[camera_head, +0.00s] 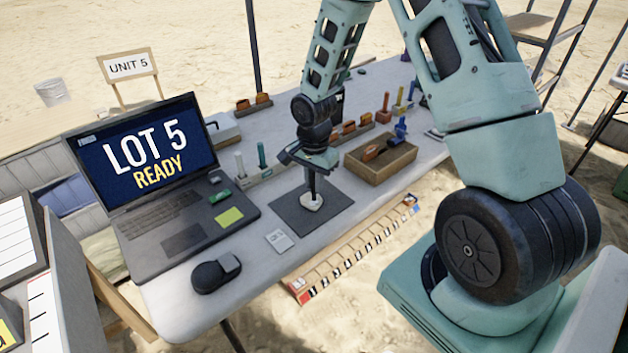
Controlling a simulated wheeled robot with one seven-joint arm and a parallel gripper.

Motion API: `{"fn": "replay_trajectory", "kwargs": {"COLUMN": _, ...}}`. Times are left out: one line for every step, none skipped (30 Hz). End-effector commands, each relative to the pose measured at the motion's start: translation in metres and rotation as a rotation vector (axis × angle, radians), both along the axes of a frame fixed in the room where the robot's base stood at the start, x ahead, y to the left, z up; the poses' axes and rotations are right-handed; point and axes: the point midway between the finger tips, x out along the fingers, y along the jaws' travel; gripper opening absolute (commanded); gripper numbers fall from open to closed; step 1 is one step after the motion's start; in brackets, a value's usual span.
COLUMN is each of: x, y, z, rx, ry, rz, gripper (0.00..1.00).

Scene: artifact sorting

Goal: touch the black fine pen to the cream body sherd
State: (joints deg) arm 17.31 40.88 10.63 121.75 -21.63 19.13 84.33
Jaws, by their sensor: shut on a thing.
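The cream body sherd (311,203) lies on a dark grey mat (335,204) on the table. My gripper (312,170) is above the mat and shut on the black fine pen (312,184). The pen hangs roughly upright, its lower end over the sherd. The pen's lower end appears to meet the sherd, but the view is too small to tell contact from a tiny gap. The pen's upper part is hidden by my gripper.
A laptop (158,165) reading "LOT 5 READY" and a black mouse (215,274) are left of the mat. A wooden tray (381,165) with items is on the right. A rack (258,178) with upright pens stands behind. A small card (279,240) lies in front.

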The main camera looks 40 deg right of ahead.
Motion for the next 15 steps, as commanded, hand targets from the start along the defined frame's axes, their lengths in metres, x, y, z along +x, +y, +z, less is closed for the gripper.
{"fn": "replay_trajectory", "kwargs": {"x": 0.0001, "y": 0.0000, "z": -0.0009, "rx": 0.000, "ry": 0.000, "rz": 0.000, "gripper": 0.00}}
{"fn": "replay_trajectory", "kwargs": {"x": 0.0001, "y": 0.0000, "z": -0.0012, "rx": 0.000, "ry": 0.000, "rz": 0.000, "gripper": 0.00}}
{"fn": "replay_trajectory", "kwargs": {"x": 0.0001, "y": 0.0000, "z": -0.0016, "rx": 0.000, "ry": 0.000, "rz": 0.000, "gripper": 0.00}}
{"fn": "replay_trajectory", "kwargs": {"x": 0.0001, "y": 0.0000, "z": -0.0019, "rx": 0.000, "ry": 0.000, "rz": 0.000, "gripper": 0.00}}
{"fn": "replay_trajectory", "kwargs": {"x": 0.0001, "y": 0.0000, "z": -0.0022, "rx": 0.000, "ry": 0.000, "rz": 0.000, "gripper": 0.00}}
{"fn": "replay_trajectory", "kwargs": {"x": 0.0000, "y": 0.0000, "z": -0.0026, "rx": 0.000, "ry": 0.000, "rz": 0.000, "gripper": 0.00}}
{"fn": "replay_trajectory", "kwargs": {"x": 0.0001, "y": 0.0000, "z": -0.0028, "rx": 0.000, "ry": 0.000, "rz": 0.000, "gripper": 0.00}}
{"fn": "replay_trajectory", "kwargs": {"x": 0.0000, "y": 0.0000, "z": -0.0031, "rx": 0.000, "ry": 0.000, "rz": 0.000, "gripper": 0.00}}
{"fn": "replay_trajectory", "kwargs": {"x": 0.0000, "y": 0.0000, "z": -0.0035, "rx": 0.000, "ry": 0.000, "rz": 0.000, "gripper": 0.00}}
{"fn": "replay_trajectory", "kwargs": {"x": 0.0000, "y": 0.0000, "z": -0.0038, "rx": 0.000, "ry": 0.000, "rz": 0.000, "gripper": 0.00}}
{"fn": "replay_trajectory", "kwargs": {"x": 0.0000, "y": 0.0000, "z": -0.0041, "rx": 0.000, "ry": 0.000, "rz": 0.000, "gripper": 0.00}}
{"fn": "replay_trajectory", "kwargs": {"x": 0.0000, "y": -0.0001, "z": -0.0045, "rx": 0.000, "ry": 0.000, "rz": 0.000, "gripper": 0.00}}
{"fn": "replay_trajectory", "kwargs": {"x": 0.0000, "y": 0.0000, "z": -0.0048, "rx": 0.000, "ry": 0.000, "rz": -0.001, "gripper": 0.00}}
{"fn": "replay_trajectory", "kwargs": {"x": 0.0000, "y": 0.0000, "z": -0.0050, "rx": 0.000, "ry": 0.000, "rz": -0.001, "gripper": 0.00}}
{"fn": "replay_trajectory", "kwargs": {"x": 0.0000, "y": 0.0000, "z": -0.0054, "rx": 0.000, "ry": 0.000, "rz": -0.001, "gripper": 0.00}}
